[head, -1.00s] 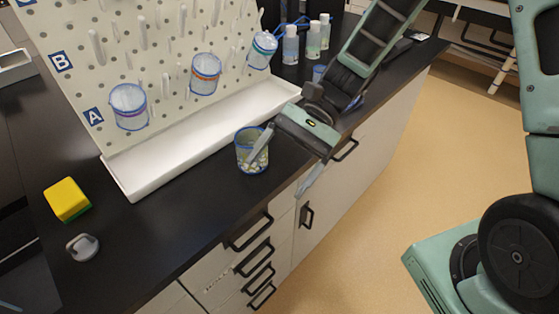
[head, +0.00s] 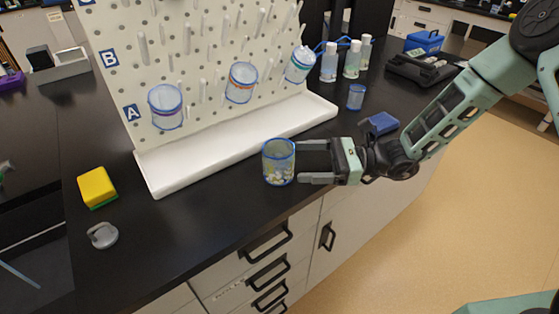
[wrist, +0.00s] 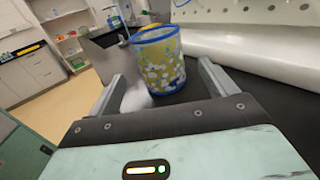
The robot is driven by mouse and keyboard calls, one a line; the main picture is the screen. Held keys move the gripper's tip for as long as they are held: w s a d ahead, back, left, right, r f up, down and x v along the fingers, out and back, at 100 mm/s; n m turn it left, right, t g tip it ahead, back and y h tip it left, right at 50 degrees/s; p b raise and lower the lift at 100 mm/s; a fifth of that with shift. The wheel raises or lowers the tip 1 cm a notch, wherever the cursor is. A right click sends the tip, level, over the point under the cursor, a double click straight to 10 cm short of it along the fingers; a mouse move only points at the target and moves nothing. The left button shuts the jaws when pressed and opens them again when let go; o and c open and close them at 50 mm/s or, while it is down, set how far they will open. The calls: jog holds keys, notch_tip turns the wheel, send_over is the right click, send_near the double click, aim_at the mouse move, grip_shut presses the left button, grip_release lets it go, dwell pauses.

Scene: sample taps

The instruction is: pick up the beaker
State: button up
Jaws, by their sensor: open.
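A clear beaker (head: 279,150) with a blue rim and pale bits in its bottom stands upright on the black counter, in front of the white trough. My gripper (head: 299,162) is open, low over the counter at the beaker's right side. Its two fingers point left at the beaker, with their tips close to its near side. In the wrist view the beaker (wrist: 158,62) shows between and just beyond the fingertips. I cannot tell whether a finger touches it. Nothing is held in the gripper.
Three banded beakers hang on the pegboard (head: 200,60) above the white trough (head: 170,178). A yellow sponge (head: 97,186) and a grey round object (head: 102,235) lie at left. A small blue container (head: 356,97), a blue object (head: 381,123) and bottles (head: 329,62) stand behind my gripper.

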aim_at(270, 160)
jog(key=a+p, duration=0.2)
jog(key=a, duration=0.6)
jog(key=shift+w+a, duration=0.15)
jog(key=shift+a, duration=0.2)
jog(key=c, duration=1.1)
jog(key=shift+r, duration=0.15)
notch_tip(270, 160, up, 10)
jog(key=shift+f+b, duration=0.1)
jog(key=shift+b, duration=0.4)
jog(key=shift+o, duration=0.6)
jog(key=shift+c, duration=0.3)
